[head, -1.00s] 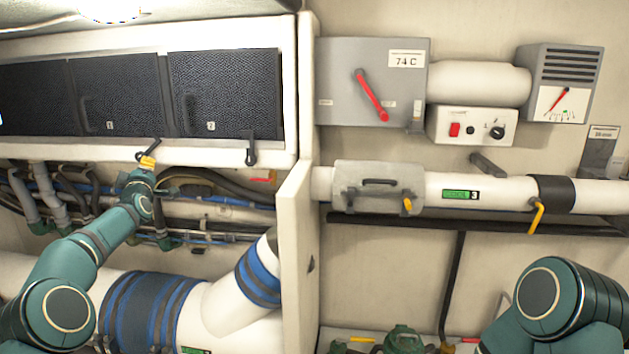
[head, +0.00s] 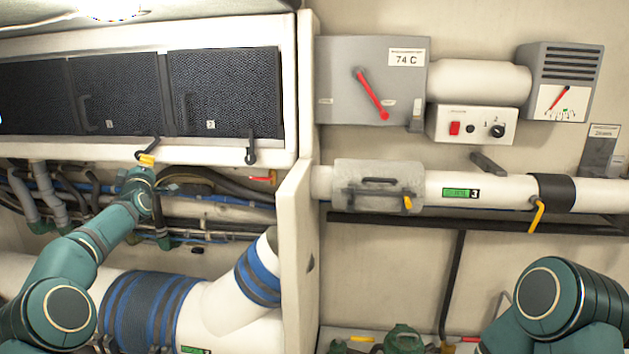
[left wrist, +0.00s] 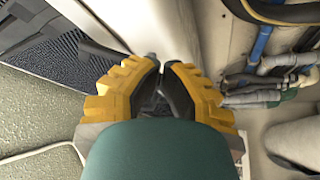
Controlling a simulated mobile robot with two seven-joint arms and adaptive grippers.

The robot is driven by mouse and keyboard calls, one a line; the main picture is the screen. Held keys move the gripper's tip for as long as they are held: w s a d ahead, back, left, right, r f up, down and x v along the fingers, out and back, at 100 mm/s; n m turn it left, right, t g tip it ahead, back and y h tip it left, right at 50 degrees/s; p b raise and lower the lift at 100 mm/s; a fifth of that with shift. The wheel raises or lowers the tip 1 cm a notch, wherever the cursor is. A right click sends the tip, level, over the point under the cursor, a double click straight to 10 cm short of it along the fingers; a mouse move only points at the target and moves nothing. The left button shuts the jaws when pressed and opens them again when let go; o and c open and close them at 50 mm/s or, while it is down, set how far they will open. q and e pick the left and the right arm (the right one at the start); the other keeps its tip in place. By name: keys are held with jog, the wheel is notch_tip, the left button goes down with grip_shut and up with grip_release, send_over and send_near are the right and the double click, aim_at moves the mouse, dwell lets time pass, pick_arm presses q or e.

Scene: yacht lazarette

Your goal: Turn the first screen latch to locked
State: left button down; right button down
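The first screen latch (head: 149,146) is a dark lever on the white frame below screen 1 (head: 117,92). It slants down to the left from its pivot. My left gripper (head: 146,160), with yellow fingers, is at the latch's lower end, close against it. In the left wrist view the fingertips (left wrist: 163,63) are nearly together, with only a narrow gap. I see no object clearly held between them. The exact contact with the latch is hidden. My right gripper is out of view; only part of my right arm shows at the lower right.
The second screen latch (head: 251,149) hangs straight down below screen 2 (head: 222,92). Hoses and pipes (head: 215,190) run close beneath the frame. A white upright panel (head: 295,235) stands to the right, with a grey switch box (head: 340,90) beyond it.

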pick_arm(q)
jog(key=shift+r, duration=0.15)
jog(key=shift+d+r+b, duration=0.3)
jog(key=shift+b, duration=0.1)
jog(key=shift+s+d+r, duration=0.1)
jog(key=shift+r, duration=0.55)
jog(key=s+b, duration=0.6)
jog(key=b, duration=0.3)
jog(key=shift+f, duration=0.3)
dwell(0.4)
jog(key=c, duration=1.7)
grip_release()
grip_shut()
